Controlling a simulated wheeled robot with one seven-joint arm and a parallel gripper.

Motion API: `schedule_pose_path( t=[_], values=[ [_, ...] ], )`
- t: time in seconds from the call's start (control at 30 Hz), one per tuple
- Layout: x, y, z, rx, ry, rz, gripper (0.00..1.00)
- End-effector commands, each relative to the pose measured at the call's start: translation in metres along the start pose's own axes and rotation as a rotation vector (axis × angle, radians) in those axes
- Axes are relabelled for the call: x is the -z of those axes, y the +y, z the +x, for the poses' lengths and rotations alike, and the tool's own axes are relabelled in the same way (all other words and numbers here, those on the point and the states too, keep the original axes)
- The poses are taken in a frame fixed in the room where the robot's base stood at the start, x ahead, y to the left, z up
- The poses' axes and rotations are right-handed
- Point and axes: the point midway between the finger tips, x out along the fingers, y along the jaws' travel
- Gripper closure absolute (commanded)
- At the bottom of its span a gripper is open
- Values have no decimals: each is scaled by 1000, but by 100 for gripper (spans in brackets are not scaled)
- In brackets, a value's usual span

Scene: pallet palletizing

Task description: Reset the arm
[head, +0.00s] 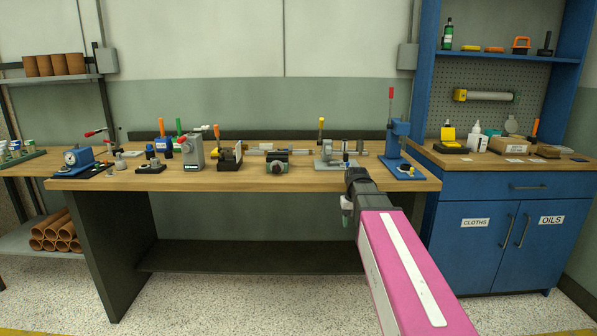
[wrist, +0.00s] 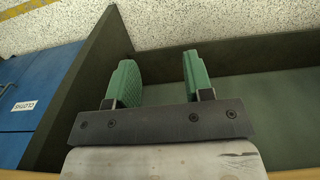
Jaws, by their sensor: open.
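My arm, pink with a white strip, reaches from the lower right of the head view toward the front edge of the workbench (head: 255,180). Its dark wrist end is by the bench's right front edge. My gripper (wrist: 160,75) shows in the wrist view with two green fingers spread apart. Nothing is between them. Below and beyond the fingers are the bench's dark side panel (wrist: 85,85) and the speckled floor (wrist: 190,20). In the head view the fingers are small and hard to make out.
The bench top holds several fixtures, including a blue press (head: 398,145) at the right and a blue gauge stand (head: 75,160) at the left. A blue cabinet (head: 480,235) stands right of the bench. A shelf with brown tubes (head: 55,65) is at the left. Floor in front looks clear.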

Motion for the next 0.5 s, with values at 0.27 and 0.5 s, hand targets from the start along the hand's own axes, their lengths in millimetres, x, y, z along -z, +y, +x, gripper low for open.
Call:
schedule_pose_path(
  t=[0.27, 0.5],
  values=[
    [-60, -4, 90, 0, -3, 0, 53],
    [-113, -7, 152, 0, -2, 0, 53]
  ],
)
